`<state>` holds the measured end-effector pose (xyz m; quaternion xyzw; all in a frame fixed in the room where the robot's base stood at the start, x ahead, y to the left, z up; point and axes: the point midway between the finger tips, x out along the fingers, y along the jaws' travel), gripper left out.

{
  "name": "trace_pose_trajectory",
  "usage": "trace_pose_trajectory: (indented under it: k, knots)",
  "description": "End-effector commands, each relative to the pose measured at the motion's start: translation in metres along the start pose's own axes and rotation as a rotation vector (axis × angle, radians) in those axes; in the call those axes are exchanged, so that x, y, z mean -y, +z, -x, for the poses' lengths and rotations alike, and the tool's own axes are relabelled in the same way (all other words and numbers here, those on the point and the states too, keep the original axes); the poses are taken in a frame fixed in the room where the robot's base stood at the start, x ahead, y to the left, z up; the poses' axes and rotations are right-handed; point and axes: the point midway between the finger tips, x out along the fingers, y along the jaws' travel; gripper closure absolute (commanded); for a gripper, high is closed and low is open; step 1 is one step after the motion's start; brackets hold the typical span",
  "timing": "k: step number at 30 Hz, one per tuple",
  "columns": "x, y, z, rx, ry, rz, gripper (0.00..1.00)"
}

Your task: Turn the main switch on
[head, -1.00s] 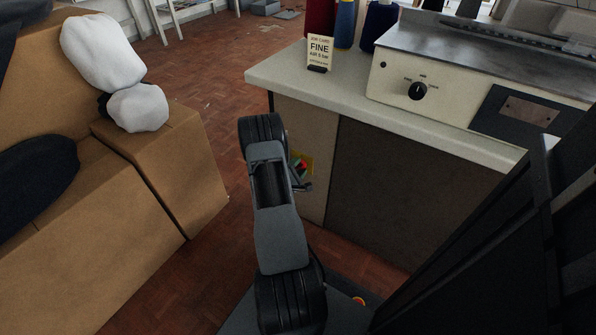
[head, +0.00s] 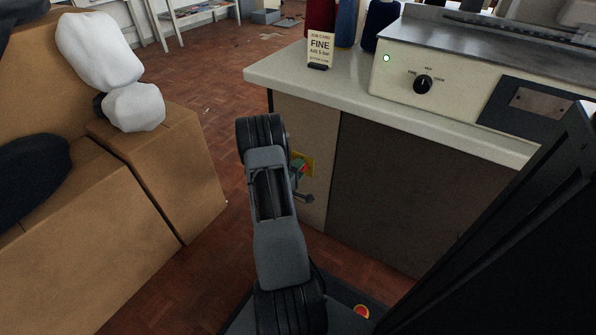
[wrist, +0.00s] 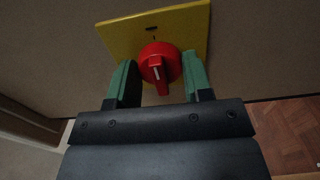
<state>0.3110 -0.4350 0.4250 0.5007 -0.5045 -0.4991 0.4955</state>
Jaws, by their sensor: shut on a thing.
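The main switch is a red rotary knob (wrist: 153,62) with a white mark on its grip, mounted on a yellow plate (wrist: 189,22). In the wrist view the green fingers of my gripper (wrist: 160,76) are on either side of the knob, shut on it. The grip's marked end points down in that view. In the head view the yellow plate (head: 310,160) shows on the side of the workbench, with my arm covering much of it. A small green lamp (head: 387,58) glows on the cream machine panel.
Cardboard boxes (head: 90,240) stand at the left. Wood floor shows between boxes and bench.

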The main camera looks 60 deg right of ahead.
Motion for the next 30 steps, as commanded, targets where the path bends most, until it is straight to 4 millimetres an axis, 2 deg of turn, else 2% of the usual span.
trace_pose_trajectory:
  k: [11, 12, 20, 30]
  knots:
    - [0.0003, 0.0000, 0.0001, 0.000, -0.001, -0.006, 0.78]
    - [0.0003, 0.0000, 0.0001, 0.000, -0.001, -0.006, 0.53]
    - [0.0002, 0.0001, 0.0000, 0.000, -0.001, -0.005, 0.29]
    - [-0.0005, -0.0003, 0.0063, 0.000, -0.002, -0.004, 0.29]
